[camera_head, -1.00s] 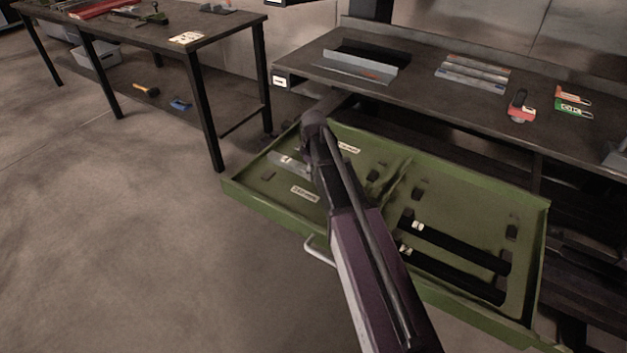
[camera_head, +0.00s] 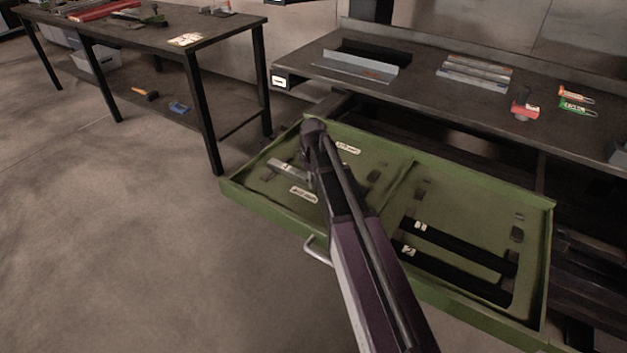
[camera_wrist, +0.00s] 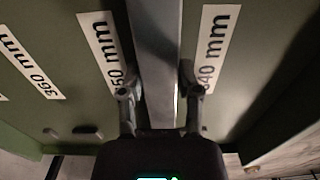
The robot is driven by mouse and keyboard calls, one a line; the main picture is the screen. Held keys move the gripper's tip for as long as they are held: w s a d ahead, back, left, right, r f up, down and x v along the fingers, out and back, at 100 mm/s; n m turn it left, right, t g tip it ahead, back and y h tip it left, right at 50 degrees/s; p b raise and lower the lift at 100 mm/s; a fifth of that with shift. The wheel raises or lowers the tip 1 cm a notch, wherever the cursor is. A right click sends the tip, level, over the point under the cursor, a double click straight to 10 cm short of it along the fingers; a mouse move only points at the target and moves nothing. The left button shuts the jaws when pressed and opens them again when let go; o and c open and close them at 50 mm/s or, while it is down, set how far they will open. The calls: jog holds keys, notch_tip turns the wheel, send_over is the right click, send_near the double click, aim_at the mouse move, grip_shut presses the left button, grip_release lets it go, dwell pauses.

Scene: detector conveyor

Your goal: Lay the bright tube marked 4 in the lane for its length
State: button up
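A bright grey tube (camera_wrist: 154,45) runs lengthwise between the two fingers of my gripper (camera_wrist: 158,98) in the wrist view. Whether the fingers press on it or stand just clear is not plain. One end of the tube (camera_head: 283,167) shows over the left half of the green drawer (camera_head: 262,205) in the head view; its mark is too small to read. In the wrist view the tube lies between a label ending in "50 mm" (camera_wrist: 104,50) and one ending in "40 mm" (camera_wrist: 216,45). A "360 mm" label (camera_wrist: 32,65) is farther left. My arm hides part of the drawer.
Two black tubes with white tags (camera_head: 465,246) (camera_head: 455,274) lie in the drawer's right half, past a divider (camera_head: 398,190). The bench (camera_head: 420,85) behind holds grey channels (camera_head: 350,69), metal bars (camera_head: 475,72) and small tools. Another table (camera_head: 120,40) stands at left; open floor lies in front.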

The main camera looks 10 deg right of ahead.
aim_at(313, 179)
jog(key=o, duration=0.3)
jog(key=shift+r, duration=0.2)
notch_tip(313, 179, up, 12)
jog(key=p, duration=1.2)
jog(key=shift+s+f, duration=0.1)
dwell(0.8)
jog(key=s+m, duration=0.3)
jog(key=s, duration=0.3)
jog(key=s+m, duration=0.3)
jog(key=s, duration=0.4)
jog(key=s+m, duration=0.3)
jog(key=s, duration=0.4)
notch_tip(313, 179, up, 16)
jog(key=p, duration=1.6)
